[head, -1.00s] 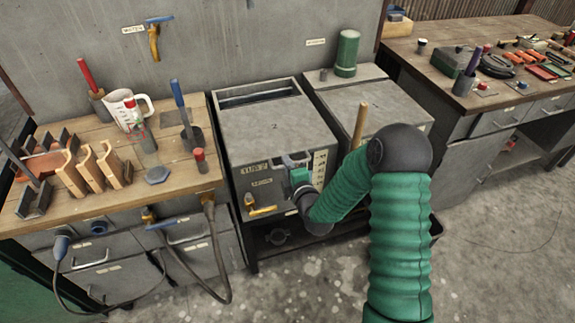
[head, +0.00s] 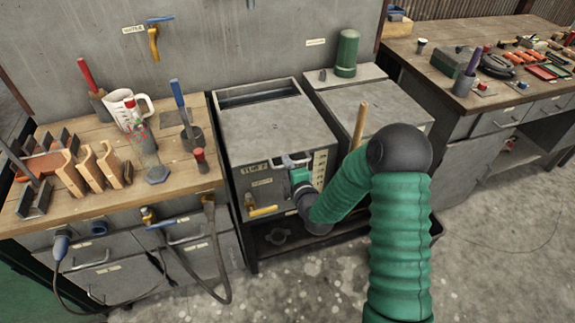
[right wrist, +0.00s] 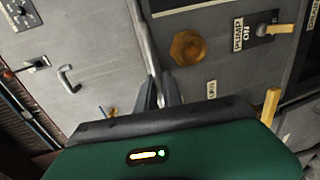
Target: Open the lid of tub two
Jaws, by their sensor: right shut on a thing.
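Tub two (head: 238,190) is a grey metal box in the middle of the head view, with a small label on its front. Its flat grey lid (head: 270,122) lies level and closed. A handle (head: 290,159) sits at the lid's front edge, and my right gripper (head: 290,167) is at it. In the right wrist view the fingers of my right gripper (right wrist: 160,94) are shut on a thin grey bar (right wrist: 144,40), which looks like that handle. The fingertips are mostly hidden in the head view. My left gripper is out of view.
A second grey tub (head: 375,108) stands to the right, with a wooden stick (head: 360,122) beside its front edge and a green canister (head: 347,53) behind. A yellow-handled valve (head: 263,211) is low on tub two's front. A wooden workbench (head: 160,190) with tools stands left.

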